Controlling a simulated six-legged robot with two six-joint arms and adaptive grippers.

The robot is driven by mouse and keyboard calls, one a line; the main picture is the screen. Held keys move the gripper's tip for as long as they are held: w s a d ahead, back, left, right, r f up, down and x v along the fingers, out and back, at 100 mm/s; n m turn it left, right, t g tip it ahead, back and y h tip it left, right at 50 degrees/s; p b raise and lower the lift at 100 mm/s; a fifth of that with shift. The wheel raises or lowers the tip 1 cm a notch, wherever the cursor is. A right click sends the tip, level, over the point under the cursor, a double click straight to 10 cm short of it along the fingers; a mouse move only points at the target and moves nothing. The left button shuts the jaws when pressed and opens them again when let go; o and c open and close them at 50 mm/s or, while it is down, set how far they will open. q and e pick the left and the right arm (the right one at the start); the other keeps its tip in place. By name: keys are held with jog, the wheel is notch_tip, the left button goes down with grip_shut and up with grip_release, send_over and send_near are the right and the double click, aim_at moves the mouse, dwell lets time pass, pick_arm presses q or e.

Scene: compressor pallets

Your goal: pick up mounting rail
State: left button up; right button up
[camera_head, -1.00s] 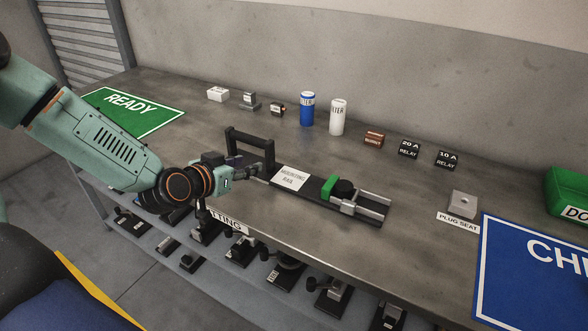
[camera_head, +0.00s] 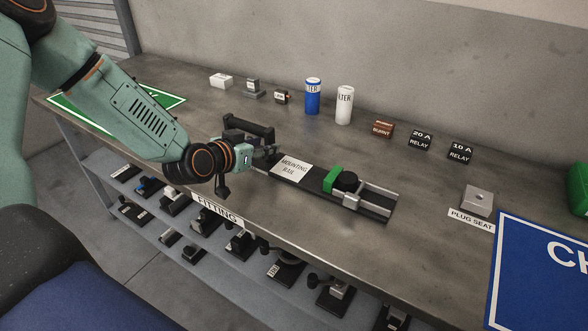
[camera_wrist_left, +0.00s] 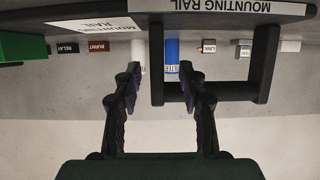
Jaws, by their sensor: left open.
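The mounting rail (camera_head: 318,182) lies on the grey bench as a long dark plate. It has a white label (camera_head: 292,168), a green clamp (camera_head: 334,178), a black knob and grey rails at its right end. A black handle (camera_head: 250,126) stands at its left end. My left gripper (camera_head: 268,154) is just in front of the handle, its fingers partly hidden by the wrist. In the left wrist view the two fingers (camera_wrist_left: 160,76) are apart. One handle post (camera_wrist_left: 157,50) shows between them; contact cannot be told. My right gripper is out of view.
Behind the rail stand a blue filter (camera_head: 313,97), a white filter (camera_head: 344,105), a burnt relay (camera_head: 383,129), two relays and small parts. A plug seat (camera_head: 476,200) and blue sign (camera_head: 545,270) are at right. A shelf (camera_head: 215,265) below holds several fittings.

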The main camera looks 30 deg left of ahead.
pick_arm(q)
jog(key=shift+w+d+f+b, duration=0.15)
jog(key=shift+w+f+b, duration=0.15)
jog(key=shift+w+b, duration=0.25)
jog(key=shift+w+d+f, duration=0.1)
jog(key=shift+w+d, duration=0.05)
jog(key=shift+w, duration=0.3)
jog(key=shift+w+d+f, duration=0.1)
jog(key=shift+w+d, duration=0.05)
jog(key=shift+w, duration=0.25)
jog(key=shift+w+f, duration=0.1)
jog(key=shift+w, duration=0.1)
jog(key=shift+s+a, duration=0.2)
jog(key=shift+a, duration=0.1)
jog(key=shift+s, duration=0.15)
jog(key=shift+c, duration=0.7)
jog(key=shift+d+r, duration=0.2)
jog(key=shift+d, duration=0.05)
jog(key=c, duration=0.3)
jog(key=shift+w+f, duration=0.1)
jog(key=shift+w, duration=0.1)
jog(key=shift+c, duration=0.8)
jog(key=shift+a+f, duration=0.1)
jog(key=shift+a, duration=0.05)
grip_shut()
jog(key=shift+s, duration=0.1)
